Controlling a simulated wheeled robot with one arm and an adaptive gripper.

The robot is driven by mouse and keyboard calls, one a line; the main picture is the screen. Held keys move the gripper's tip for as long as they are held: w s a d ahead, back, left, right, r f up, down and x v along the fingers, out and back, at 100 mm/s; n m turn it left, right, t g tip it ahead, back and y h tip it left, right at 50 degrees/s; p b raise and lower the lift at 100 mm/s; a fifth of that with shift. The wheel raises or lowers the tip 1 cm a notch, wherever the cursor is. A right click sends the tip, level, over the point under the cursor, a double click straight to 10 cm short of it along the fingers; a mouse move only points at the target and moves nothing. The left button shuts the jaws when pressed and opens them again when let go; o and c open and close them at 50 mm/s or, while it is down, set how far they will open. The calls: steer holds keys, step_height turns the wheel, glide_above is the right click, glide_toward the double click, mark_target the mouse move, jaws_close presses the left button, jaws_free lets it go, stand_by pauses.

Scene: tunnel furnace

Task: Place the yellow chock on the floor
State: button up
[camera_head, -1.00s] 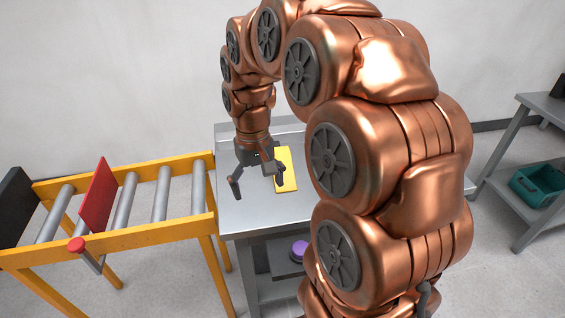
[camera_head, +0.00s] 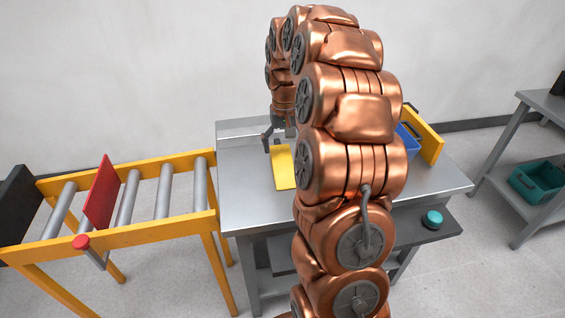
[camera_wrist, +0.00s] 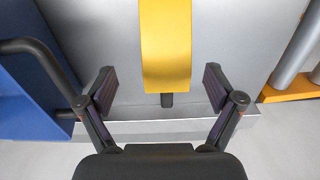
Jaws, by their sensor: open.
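The yellow chock (camera_head: 282,167) lies on the grey metal table (camera_head: 240,197), left of my arm, which hides part of its right side. My gripper (camera_head: 279,138) is just behind the chock in the head view. In the wrist view my gripper (camera_wrist: 160,88) is open, one finger on each side of the chock's near end, with gaps on both sides. Nothing is held. Contact with the chock is not visible.
A yellow roller conveyor (camera_head: 140,237) with a red plate (camera_head: 102,195) stands left of the table. A blue container (camera_head: 408,140) and a yellow panel (camera_head: 427,138) are right of my arm. A teal button (camera_head: 432,219) sits low right. Bare floor (camera_head: 450,265) shows at front right.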

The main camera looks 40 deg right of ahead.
mark_target(282, 156)
steer(key=f, duration=0.5)
steer(key=shift+w+a, duration=0.25)
steer(key=shift+w, duration=0.05)
jaws_close()
stand_by(0.5)
steer(key=shift+r, duration=0.1)
